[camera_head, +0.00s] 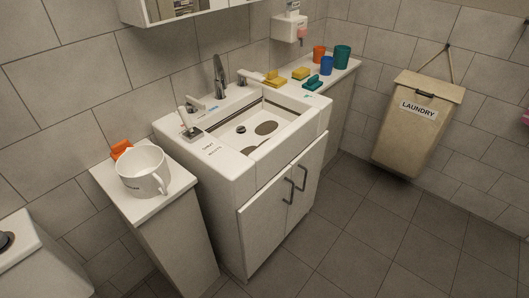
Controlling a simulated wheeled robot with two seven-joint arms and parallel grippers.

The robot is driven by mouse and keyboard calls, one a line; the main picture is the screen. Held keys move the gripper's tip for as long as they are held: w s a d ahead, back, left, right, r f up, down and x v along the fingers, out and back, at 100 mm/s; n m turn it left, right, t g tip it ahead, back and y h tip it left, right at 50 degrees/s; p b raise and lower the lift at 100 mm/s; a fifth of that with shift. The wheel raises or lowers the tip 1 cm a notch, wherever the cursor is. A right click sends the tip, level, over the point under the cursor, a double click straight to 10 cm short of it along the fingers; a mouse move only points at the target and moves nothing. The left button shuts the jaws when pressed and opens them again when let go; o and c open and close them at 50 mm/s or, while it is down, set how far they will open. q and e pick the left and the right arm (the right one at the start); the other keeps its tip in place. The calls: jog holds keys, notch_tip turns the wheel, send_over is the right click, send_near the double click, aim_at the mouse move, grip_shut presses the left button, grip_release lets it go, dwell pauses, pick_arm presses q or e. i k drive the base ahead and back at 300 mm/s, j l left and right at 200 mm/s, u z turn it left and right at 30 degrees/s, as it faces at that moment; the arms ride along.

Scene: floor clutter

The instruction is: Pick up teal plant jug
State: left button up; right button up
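A teal, cup-shaped container (342,57) stands upright at the far right end of the white counter behind the sink; it is the thing that best fits the teal plant jug. I cannot make out a handle or spout on it. A blue cup (326,66) stands just in front and to its left, and an orange cup (319,54) stands to its left. Neither of my grippers shows in the head view.
A white sink cabinet (272,205) stands in the middle. Yellow and teal small items lie on the counter (300,86). A white mug (143,171) and an orange item (121,149) sit on a left stand. A laundry hamper (418,125) hangs right. The floor (370,230) is clear.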

aim_at(342, 55)
jog(key=i+l+u, duration=0.2)
jog(key=u, duration=0.2)
jog(key=i+l+u, duration=0.15)
jog(key=l+u, duration=0.25)
jog(key=i+l+u, duration=0.1)
jog(key=l, duration=0.3)
jog(key=i+l+u, duration=0.1)
jog(key=i+l, duration=0.15)
jog(key=l, duration=0.2)
jog(key=i+l+u, duration=0.1)
jog(key=l, duration=0.35)
jog(key=i+l+u, duration=0.1)
jog(key=l, duration=0.35)
jog(key=i+l+u, duration=0.1)
jog(key=l, duration=0.35)
jog(key=i, duration=0.05)
